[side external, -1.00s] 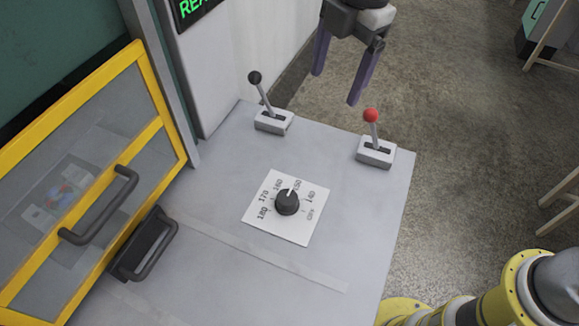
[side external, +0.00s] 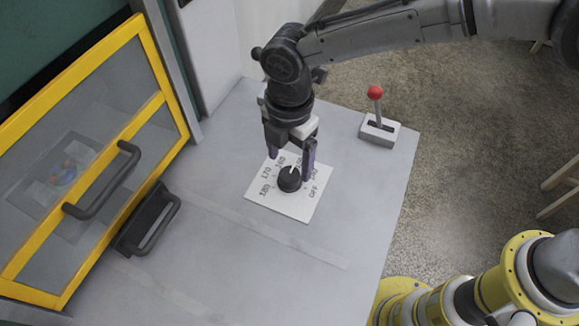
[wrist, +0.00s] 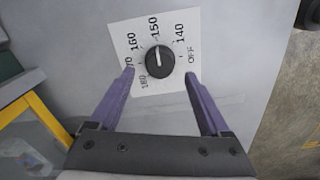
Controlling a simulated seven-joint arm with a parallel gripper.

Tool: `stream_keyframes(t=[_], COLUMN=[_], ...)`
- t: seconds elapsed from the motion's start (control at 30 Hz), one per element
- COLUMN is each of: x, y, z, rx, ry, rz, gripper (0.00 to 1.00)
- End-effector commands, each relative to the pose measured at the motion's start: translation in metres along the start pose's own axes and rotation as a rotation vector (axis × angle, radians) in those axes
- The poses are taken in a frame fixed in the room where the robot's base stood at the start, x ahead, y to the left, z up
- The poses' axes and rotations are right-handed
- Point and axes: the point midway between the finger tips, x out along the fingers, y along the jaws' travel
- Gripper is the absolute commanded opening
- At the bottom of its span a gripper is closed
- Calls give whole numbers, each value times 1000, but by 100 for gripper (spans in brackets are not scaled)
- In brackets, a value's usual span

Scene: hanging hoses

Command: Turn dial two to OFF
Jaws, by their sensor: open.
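One black dial (side external: 289,179) with a white pointer line sits on a white label plate (side external: 295,208) marked 180, 170, 160, 150, 140 and OFF. The dial also shows in the wrist view (wrist: 160,61), where its pointer lies near 150. No number two is readable on it. My gripper (side external: 291,163) is above the plate, close to the dial. In the wrist view my gripper (wrist: 159,75) is open, with one purple finger on each side of the dial and a gap on both sides. I cannot tell the fingertips' exact height above the plate.
A red-topped lever (side external: 377,112) stands at the panel's right edge. A yellow-framed door (side external: 152,103) with a dark handle (side external: 104,182) is at left. The front of the grey panel (side external: 230,265) is clear.

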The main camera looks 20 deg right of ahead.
Motion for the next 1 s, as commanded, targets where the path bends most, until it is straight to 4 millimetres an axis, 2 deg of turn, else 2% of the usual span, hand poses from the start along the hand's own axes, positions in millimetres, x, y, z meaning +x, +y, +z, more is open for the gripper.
stream_keyframes(t=[0.1, 0.23, 0.63, 0.67, 1.0], x=[19, 32, 39, 39, 38], y=[-1, 0, 0, 0, 0], z=[0, 0, 0, 0, 0], rx=[0, 0, 0, 0, 0], ry=[-1, -1, 0, 0, 0], rz=[-3, -2, 0, 0, 0], gripper=[81, 81, 81, 77, 16])
